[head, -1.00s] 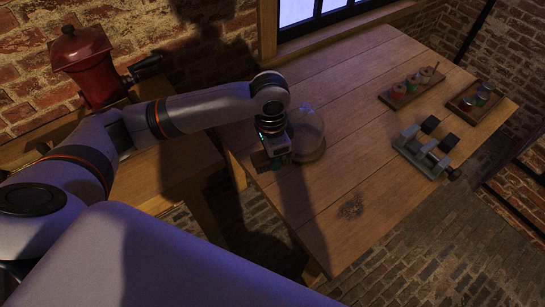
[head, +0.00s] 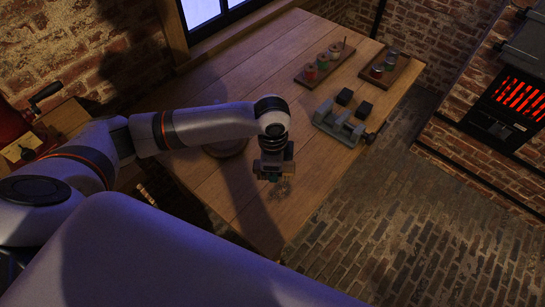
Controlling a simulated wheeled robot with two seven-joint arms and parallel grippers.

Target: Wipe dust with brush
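A dark dust patch (head: 283,191) lies on the wooden table (head: 255,72) near its front edge. My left gripper (head: 271,178) points down over the table, right beside the dust patch in the picture and partly covering it. Its fingers are small and dark, and I cannot tell whether they hold anything. I cannot make out a brush for certain; small brownish shapes show at the fingertips. My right gripper is not in view.
A round wooden thing (head: 226,150) on the table is mostly hidden behind my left arm. A grey clamp-like fixture (head: 338,124) and two trays with small jars, one tray (head: 312,80) and another (head: 370,74), stand farther back. A glowing heater (head: 519,100) is at right.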

